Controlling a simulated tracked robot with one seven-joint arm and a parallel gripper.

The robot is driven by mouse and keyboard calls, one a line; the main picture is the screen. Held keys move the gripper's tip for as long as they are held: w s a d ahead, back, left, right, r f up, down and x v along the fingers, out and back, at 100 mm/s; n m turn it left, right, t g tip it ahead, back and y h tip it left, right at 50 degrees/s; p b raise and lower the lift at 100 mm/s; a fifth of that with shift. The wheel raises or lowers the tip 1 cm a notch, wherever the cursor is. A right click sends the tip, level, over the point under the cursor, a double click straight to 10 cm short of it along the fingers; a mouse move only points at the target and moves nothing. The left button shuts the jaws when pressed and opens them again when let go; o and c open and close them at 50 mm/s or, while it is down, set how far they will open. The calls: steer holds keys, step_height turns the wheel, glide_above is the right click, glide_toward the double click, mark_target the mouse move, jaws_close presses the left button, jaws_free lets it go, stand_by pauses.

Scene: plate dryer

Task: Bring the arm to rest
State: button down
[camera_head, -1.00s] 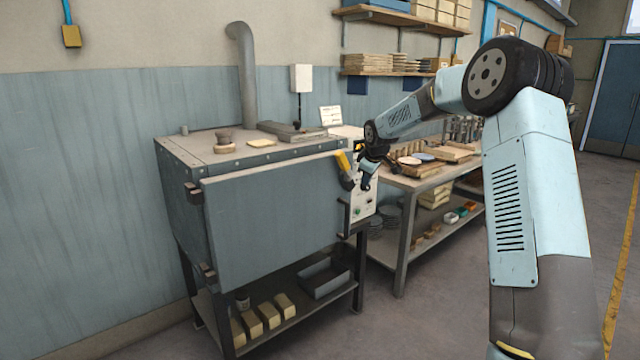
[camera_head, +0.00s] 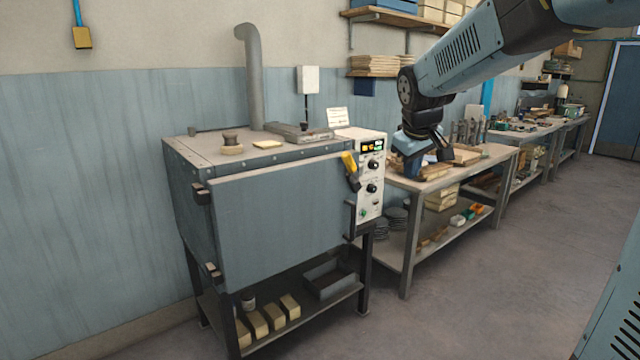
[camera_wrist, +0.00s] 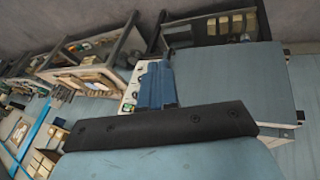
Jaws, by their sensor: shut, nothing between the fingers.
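My gripper (camera_head: 411,172) hangs from my arm at the upper right of the head view. It points down in front of the workbench, to the right of the plate dryer, apart from the dryer's control panel, and holds nothing. In the wrist view my gripper (camera_wrist: 156,86) shows as a blue shape with its fingers together. The plate dryer (camera_head: 280,215) is a grey-blue cabinet on a dark stand; its front door appears shut. The door also shows in the wrist view (camera_wrist: 228,75).
The control panel (camera_head: 371,180) and a dark door handle (camera_head: 350,218) are at the dryer's right edge. A workbench (camera_head: 430,184) with boards and plates stands to the right. Shelves (camera_head: 405,18) hang on the wall above. The floor in front (camera_head: 470,300) is clear.

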steer(key=s+d+f+m, duration=0.1)
steer(key=s+m, duration=0.1)
steer(key=s, duration=0.6)
steer(key=s+d+f+m, duration=0.1)
steer(key=s, duration=0.8)
steer(key=s+f+m+y, duration=0.1)
steer(key=s+f+m, duration=0.1)
steer(key=s, duration=0.7)
steer(key=shift+s+d+m, duration=0.25)
steer(key=shift+d+m, duration=0.05)
steer(key=shift+d, duration=0.1)
